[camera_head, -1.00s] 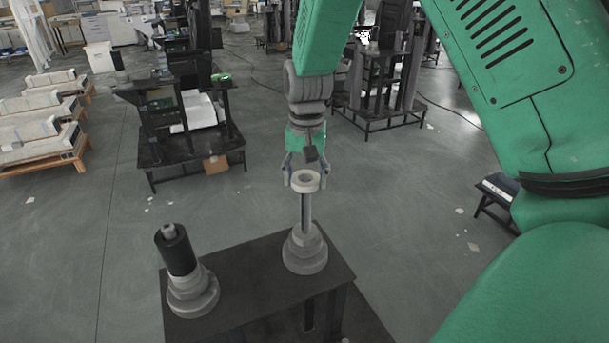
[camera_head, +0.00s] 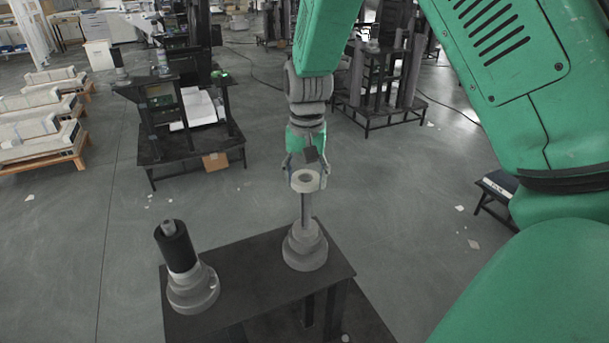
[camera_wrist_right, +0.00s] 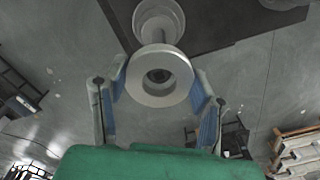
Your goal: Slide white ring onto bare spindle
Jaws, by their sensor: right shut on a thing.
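The white ring (camera_head: 306,186) is held flat in my right gripper (camera_head: 305,178), whose fingers close on its two sides. The bare spindle (camera_head: 306,213) stands upright on a stepped round grey base, directly below the ring in the head view. The ring overlaps the spindle's top, so I cannot tell whether the tip is inside the hole. The right wrist view shows the ring (camera_wrist_right: 143,92) between the fingers, with a dark hole and grey inside it, and the spindle's base (camera_wrist_right: 158,18) beyond. My left gripper is not in view.
Both spindles stand on a dark table (camera_head: 247,262). The other spindle (camera_head: 176,246), at the left, carries a black sleeve on a stepped grey base. A dark workstation (camera_head: 190,145) stands behind on the left. Open floor lies around the table.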

